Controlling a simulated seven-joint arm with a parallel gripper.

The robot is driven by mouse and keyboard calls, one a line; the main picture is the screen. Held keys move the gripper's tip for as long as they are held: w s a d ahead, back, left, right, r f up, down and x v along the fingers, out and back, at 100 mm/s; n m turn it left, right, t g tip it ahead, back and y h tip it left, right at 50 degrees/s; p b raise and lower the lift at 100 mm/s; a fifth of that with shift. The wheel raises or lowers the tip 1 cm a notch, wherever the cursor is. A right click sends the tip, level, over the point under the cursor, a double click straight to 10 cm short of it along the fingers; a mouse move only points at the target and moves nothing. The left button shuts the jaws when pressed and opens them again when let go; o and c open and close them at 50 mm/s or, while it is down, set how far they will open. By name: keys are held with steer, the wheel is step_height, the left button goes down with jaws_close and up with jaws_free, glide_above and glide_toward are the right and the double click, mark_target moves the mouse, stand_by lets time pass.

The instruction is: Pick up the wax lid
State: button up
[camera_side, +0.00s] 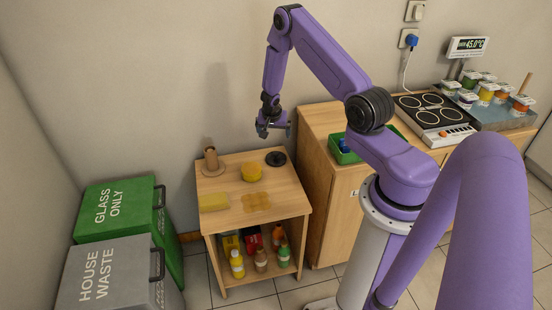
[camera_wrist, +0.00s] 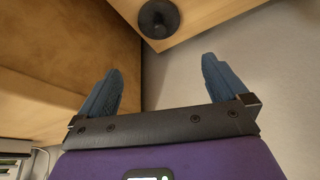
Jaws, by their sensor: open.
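The wax lid appears to be the dark round disc with a small raised centre (camera_side: 276,158), lying at the back right of the small wooden table (camera_side: 232,223). In the wrist view the dark lid (camera_wrist: 158,20) shows at the top edge, near the table's edge and beyond my fingertips. My gripper (camera_side: 273,131) is in the air above the back right of the table, above the lid and apart from it. In the wrist view my gripper (camera_wrist: 160,68) has its two blue fingers spread wide with nothing between them.
A wooden cabinet (camera_side: 322,130) stands close on the right. Green (camera_side: 110,205) and grey (camera_side: 100,280) bins stand left.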

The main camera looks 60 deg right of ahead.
glide_toward(276, 153)
steer(key=x, duration=0.5)
steer(key=shift+d, duration=0.15)
steer(key=shift+a+x, duration=0.15)
steer(key=shift+x, duration=0.65)
steer(key=shift+a+x, duration=0.15)
steer(key=shift+x, duration=1.8)
steer(key=c, duration=0.6)
